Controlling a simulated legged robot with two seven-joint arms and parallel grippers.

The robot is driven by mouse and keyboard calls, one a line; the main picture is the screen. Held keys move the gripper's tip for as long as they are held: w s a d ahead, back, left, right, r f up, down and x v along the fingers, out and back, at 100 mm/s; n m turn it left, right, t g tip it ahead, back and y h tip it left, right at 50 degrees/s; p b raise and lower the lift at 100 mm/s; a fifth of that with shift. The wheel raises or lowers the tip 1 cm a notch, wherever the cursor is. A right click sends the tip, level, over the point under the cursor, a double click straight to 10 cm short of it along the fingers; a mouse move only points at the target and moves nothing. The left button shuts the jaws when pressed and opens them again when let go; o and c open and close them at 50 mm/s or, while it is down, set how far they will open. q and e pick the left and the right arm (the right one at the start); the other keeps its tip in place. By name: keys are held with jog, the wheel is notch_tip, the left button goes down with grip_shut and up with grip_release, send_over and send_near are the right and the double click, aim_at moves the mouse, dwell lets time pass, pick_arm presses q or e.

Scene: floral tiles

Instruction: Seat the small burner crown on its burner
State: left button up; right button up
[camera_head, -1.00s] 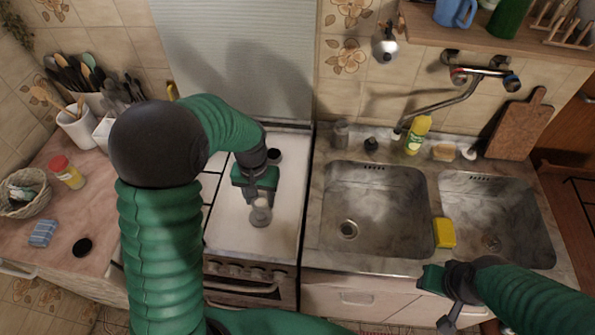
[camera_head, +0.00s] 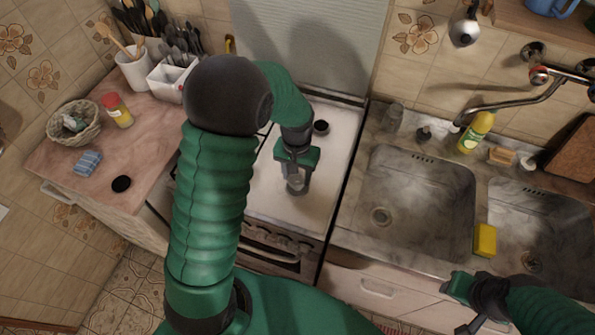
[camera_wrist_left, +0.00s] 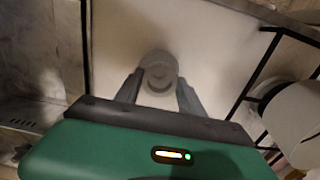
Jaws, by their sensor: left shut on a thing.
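My left gripper (camera_head: 296,180) reaches down over the white stove top (camera_head: 265,190). It is shut on a small pale grey round piece, which looks like the small burner crown (camera_head: 295,184). In the left wrist view the crown (camera_wrist_left: 158,74) sits between the two fingertips (camera_wrist_left: 158,92). The burner under it is hidden, and I cannot tell whether the crown touches it. A black burner (camera_head: 321,127) shows behind the gripper. My right gripper (camera_head: 462,305) is at the lower right, in front of the sink cabinet; its jaws are unclear.
A black disc (camera_head: 121,184) lies on the left counter (camera_head: 140,150), near a blue sponge (camera_head: 88,162), a basket (camera_head: 74,122) and a red-lidded jar (camera_head: 117,110). The sink (camera_head: 415,200) is right of the stove. A yellow sponge (camera_head: 485,240) lies between the basins.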

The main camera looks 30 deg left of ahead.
pick_arm(q)
jog(key=shift+f, duration=0.4)
jog(key=shift+d, duration=0.1)
dwell(0.4)
dwell(0.4)
jog(key=shift+p, duration=0.4)
